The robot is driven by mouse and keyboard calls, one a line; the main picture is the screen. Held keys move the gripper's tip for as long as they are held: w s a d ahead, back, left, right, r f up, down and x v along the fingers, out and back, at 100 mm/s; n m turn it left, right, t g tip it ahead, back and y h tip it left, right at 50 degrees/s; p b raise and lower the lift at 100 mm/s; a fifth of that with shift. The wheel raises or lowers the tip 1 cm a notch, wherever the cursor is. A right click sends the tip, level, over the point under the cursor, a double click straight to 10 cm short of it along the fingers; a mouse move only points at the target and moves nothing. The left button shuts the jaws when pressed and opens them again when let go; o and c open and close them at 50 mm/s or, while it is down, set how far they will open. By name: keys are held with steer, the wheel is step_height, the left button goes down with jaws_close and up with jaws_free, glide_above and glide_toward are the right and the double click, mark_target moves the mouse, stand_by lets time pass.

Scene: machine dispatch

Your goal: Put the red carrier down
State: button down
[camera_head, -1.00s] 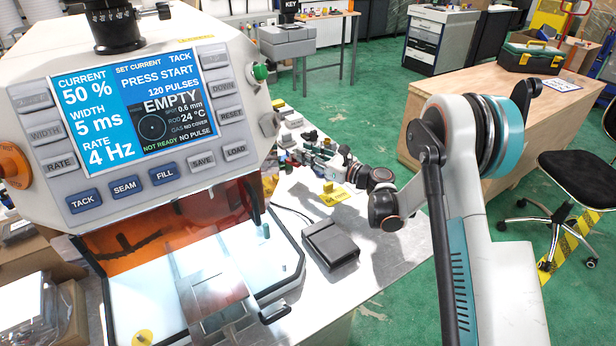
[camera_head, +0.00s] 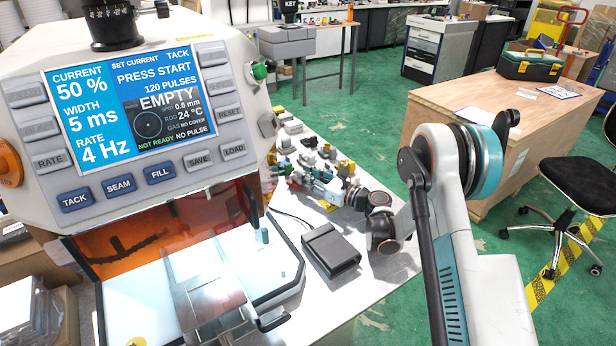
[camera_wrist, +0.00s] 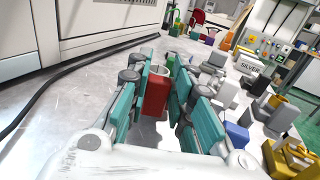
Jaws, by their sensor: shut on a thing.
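The red carrier (camera_wrist: 156,92) is an upright red block with a pale round top, seen in the wrist view between the teal fingers. My gripper (camera_wrist: 160,84) is shut on it. In the head view my gripper (camera_head: 318,182) is over the table beside the welding machine, among small coloured parts. I cannot make out the red carrier for sure there. Whether its base touches the table is hidden by the fingers.
Several coloured parts and holders crowd the right of the wrist view, including a block marked SILVER (camera_wrist: 250,68). A black cable (camera_wrist: 60,76) runs along the left. Pale table surface (camera_wrist: 75,110) is clear between. A black pedal-like box (camera_head: 331,250) lies near my arm.

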steer(key=shift+f, duration=0.4)
steer(key=c, duration=1.4)
jaws_free()
steer(key=shift+r, duration=0.1)
